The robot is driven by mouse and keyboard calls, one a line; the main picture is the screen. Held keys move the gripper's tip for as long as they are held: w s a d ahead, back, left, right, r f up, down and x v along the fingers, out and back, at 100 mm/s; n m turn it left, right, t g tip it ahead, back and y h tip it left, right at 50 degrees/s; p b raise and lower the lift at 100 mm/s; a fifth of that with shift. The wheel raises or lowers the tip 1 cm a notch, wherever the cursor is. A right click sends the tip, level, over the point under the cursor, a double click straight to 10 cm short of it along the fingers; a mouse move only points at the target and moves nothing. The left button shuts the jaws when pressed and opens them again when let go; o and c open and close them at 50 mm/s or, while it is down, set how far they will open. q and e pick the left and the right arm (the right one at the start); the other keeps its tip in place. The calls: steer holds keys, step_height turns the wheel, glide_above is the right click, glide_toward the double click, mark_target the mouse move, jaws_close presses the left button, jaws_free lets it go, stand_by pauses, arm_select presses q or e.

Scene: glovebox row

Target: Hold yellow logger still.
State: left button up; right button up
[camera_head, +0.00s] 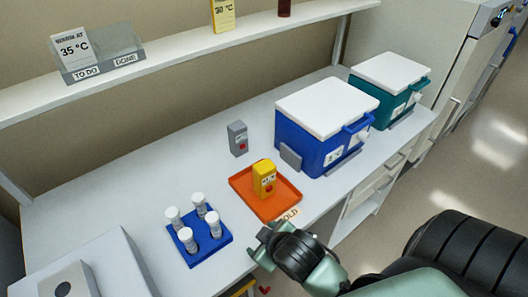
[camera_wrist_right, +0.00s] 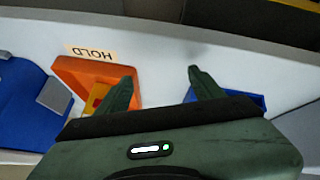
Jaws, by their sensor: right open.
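The yellow logger (camera_head: 264,179) stands upright on the orange tray (camera_head: 281,214), with a small display and a red mark on its front. My right gripper (camera_head: 260,241) is at the bench's front edge, nearer than the tray and apart from the logger. In the right wrist view the gripper (camera_wrist_right: 160,76) has its fingers spread with nothing between them. One finger partly covers the orange tray (camera_wrist_right: 80,67) and the yellow logger (camera_wrist_right: 96,98) there. A "HOLD" label (camera_head: 289,214) lies at the tray's front edge. My left gripper is out of view.
A grey logger (camera_head: 238,139) stands behind the tray. A blue rack (camera_head: 196,256) with several white-capped vials is left of it. A blue box with white lid (camera_head: 312,145) and a teal box (camera_head: 398,97) stand right. A shelf (camera_head: 190,51) runs above.

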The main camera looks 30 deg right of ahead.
steer(key=w+a+r+n+t+y, duration=0.4)
steer(key=w+r+n+t, duration=0.6)
steer(key=w+r, duration=0.75)
steer(key=s+a+r+n+g+y, duration=0.1)
steer(key=a+r+n+g+y, duration=0.15)
steer(key=a+n+y, duration=0.4)
steer(key=a+r+n+g+y, duration=0.2)
steer(key=a+r+n+y, duration=0.15)
steer(key=n, duration=0.65)
steer(key=s+a+r+n+g+y, duration=0.1)
steer(key=a+r+n+g+y, duration=0.1)
steer(key=a+r+n+y, duration=0.35)
steer(key=n+g+h, duration=1.1)
steer(key=n+h, duration=0.7)
steer(key=h, duration=0.1)
glide_above(264, 165)
step_height(264, 165, down, 16)
steer(key=shift+s+f, duration=0.1)
steer(key=shift+d+f+p, duration=0.1)
steer(key=shift+f+p, duration=0.1)
steer(key=shift+p, duration=0.2)
step_height(264, 165, down, 7)
steer(key=shift+r+p, duration=0.2)
steer(key=shift+p, duration=1.05)
steer(key=shift+f, duration=0.45)
jaws_close()
